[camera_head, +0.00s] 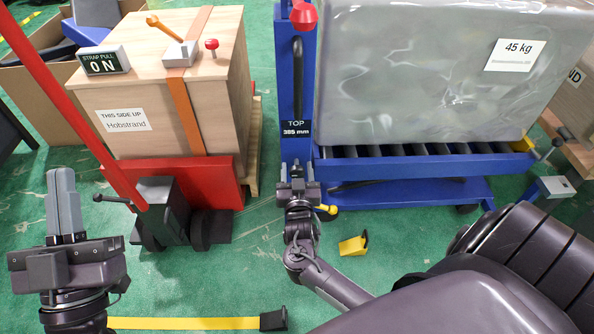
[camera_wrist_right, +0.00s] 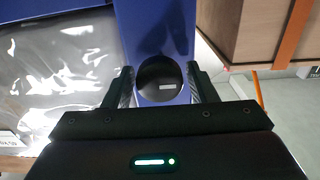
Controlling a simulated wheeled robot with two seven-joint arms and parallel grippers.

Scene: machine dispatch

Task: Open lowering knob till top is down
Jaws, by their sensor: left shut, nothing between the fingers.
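The blue lift table carries a display (camera_head: 296,128) reading "TOP 385 mm" on its blue column (camera_head: 298,75). My right gripper (camera_head: 297,172) is low in front of this column. In the right wrist view, its fingers (camera_wrist_right: 163,90) stand apart on either side of a dark round knob-like part (camera_wrist_right: 160,80) with a small pale mark. Blue shows between that part and the fingers, so contact cannot be seen. The part is hidden by the gripper in the head view. My left gripper (camera_head: 64,203) is shut and empty, above the floor at lower left.
A wrapped load (camera_head: 420,75) marked 45 kg rests on the rollers. A red knob (camera_head: 303,14) tops the column. A wooden crate (camera_head: 150,95) and red truck (camera_head: 215,184) stand left. A yellow wedge (camera_head: 353,245) and yellow strap (camera_head: 185,323) lie on the green floor.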

